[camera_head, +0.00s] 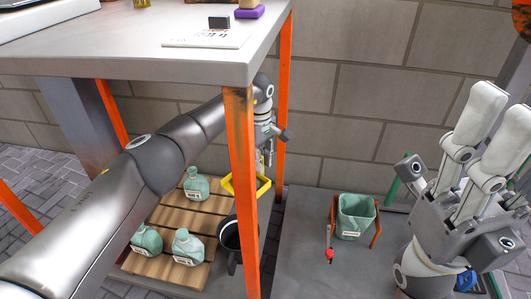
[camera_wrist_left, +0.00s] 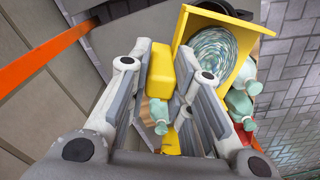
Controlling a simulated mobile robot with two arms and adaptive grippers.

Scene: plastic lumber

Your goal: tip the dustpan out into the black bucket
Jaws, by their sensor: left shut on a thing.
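My left gripper (camera_head: 264,152) is under the table, shut on the yellow handle of the dustpan (camera_head: 262,189). In the left wrist view the handle (camera_wrist_left: 160,70) sits between the fingers. The dustpan's yellow pan (camera_wrist_left: 243,78) carries a round mound of blue-green and white bits (camera_wrist_left: 211,55). The black bucket (camera_head: 229,237) stands below the dustpan, partly hidden by the orange table leg; a dark rim (camera_wrist_left: 218,8) shows behind the pan in the wrist view. I cannot tell how far the pan overlaps the bucket. My right gripper (camera_head: 500,110) is open and empty at the right.
An orange table leg (camera_head: 243,200) stands close in front. The tabletop (camera_head: 150,60) is above my left arm.

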